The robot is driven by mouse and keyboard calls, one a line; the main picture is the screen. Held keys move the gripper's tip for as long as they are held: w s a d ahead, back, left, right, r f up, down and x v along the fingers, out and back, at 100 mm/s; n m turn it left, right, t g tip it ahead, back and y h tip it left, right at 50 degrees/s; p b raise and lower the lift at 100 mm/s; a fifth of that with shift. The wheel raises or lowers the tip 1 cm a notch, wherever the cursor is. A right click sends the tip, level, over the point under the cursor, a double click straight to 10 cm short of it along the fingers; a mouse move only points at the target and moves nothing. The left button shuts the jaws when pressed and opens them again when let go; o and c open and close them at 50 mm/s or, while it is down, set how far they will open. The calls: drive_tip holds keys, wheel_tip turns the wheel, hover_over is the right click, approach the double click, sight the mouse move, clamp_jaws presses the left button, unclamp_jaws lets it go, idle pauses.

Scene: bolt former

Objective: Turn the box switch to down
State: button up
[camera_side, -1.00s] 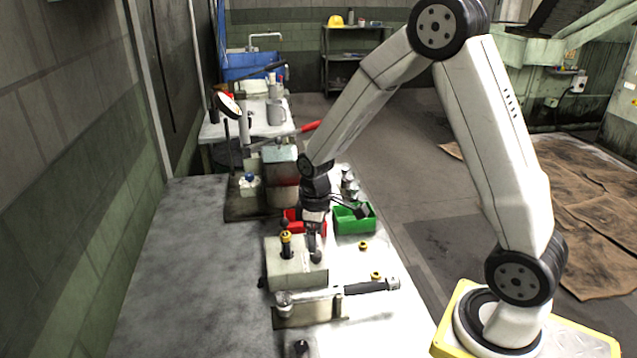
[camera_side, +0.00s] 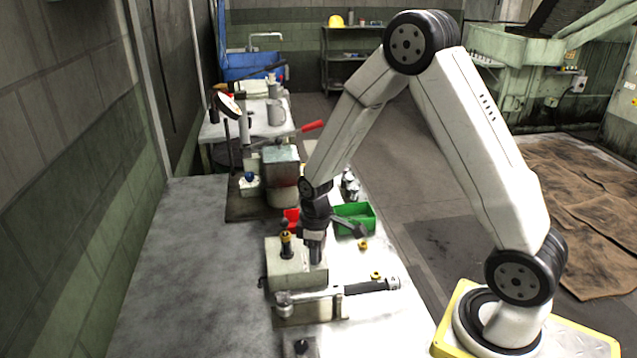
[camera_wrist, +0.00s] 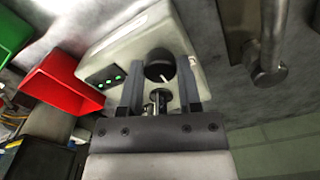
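The beige box (camera_side: 283,265) sits on the bench in the side view, and also shows in the wrist view (camera_wrist: 120,48). In the wrist view a dark round switch knob (camera_wrist: 158,66) with a white mark is on the box face. A small panel with green lights (camera_wrist: 102,81) is to its left. My gripper (camera_wrist: 160,68) is open, with its two fingers on either side of the knob; I cannot tell whether they touch it. A short metal post (camera_wrist: 160,97) shows between the fingers. In the side view my gripper (camera_side: 315,256) is low over the right part of the box.
A black post with a yellow collar (camera_side: 286,243) stands on the box. A wrench (camera_side: 345,291) lies in front. A red bin (camera_side: 291,217) and a green bin (camera_side: 356,218) stand behind. A machine (camera_side: 280,172) is farther back. The bench left of the box is clear.

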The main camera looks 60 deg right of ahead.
clamp_jaws()
